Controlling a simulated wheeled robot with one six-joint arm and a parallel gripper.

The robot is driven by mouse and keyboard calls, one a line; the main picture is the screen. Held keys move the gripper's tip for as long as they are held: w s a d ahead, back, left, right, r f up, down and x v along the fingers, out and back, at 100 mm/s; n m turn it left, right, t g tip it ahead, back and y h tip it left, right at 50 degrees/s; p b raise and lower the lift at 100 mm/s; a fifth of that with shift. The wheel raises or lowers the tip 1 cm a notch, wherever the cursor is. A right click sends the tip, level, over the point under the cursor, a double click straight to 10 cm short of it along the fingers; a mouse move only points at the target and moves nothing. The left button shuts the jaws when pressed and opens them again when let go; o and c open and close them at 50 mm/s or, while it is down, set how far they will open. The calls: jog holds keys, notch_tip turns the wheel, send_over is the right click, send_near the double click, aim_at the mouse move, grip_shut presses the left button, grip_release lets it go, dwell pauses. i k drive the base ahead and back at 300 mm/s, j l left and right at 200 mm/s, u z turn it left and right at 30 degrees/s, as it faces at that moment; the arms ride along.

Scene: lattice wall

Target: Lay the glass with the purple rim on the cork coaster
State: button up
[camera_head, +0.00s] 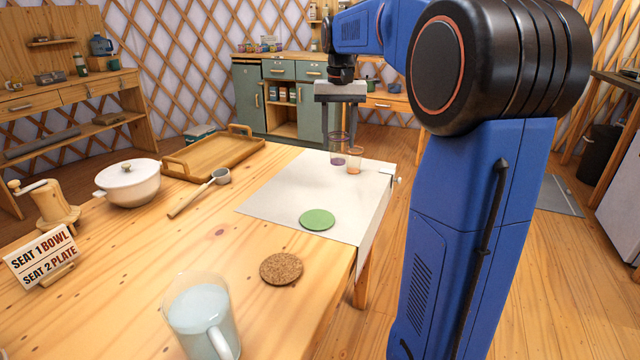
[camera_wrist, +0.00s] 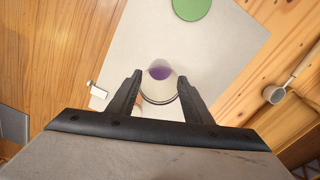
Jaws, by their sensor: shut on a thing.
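The glass with purple (camera_head: 338,158) is at the far end of the table, over the light mat. Its purple shows at the lower end; I cannot make out a coloured rim. My gripper (camera_head: 339,132) points down from above and is shut on this glass. In the wrist view the glass (camera_wrist: 160,86) sits between the two fingers of my gripper (camera_wrist: 160,80). Whether it touches the mat is unclear. The round brown cork coaster (camera_head: 281,269) lies bare on the wood near the table's right edge, out of the wrist view.
A glass with orange (camera_head: 354,163) stands close beside the held one. A green coaster (camera_head: 317,219) lies on the mat (camera_head: 275,190). A large mug (camera_head: 201,318) stands near the cork coaster. A ladle (camera_head: 200,192), tray (camera_head: 213,155) and white pot (camera_head: 130,184) are farther left.

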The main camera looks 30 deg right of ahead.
aim_at(281, 267)
jog(key=k+j, duration=0.15)
jog(key=j, duration=0.2)
jog(key=k+j, duration=0.35)
jog(key=j, duration=0.3)
jog(key=k+j, duration=0.2)
jog(key=j, duration=0.15)
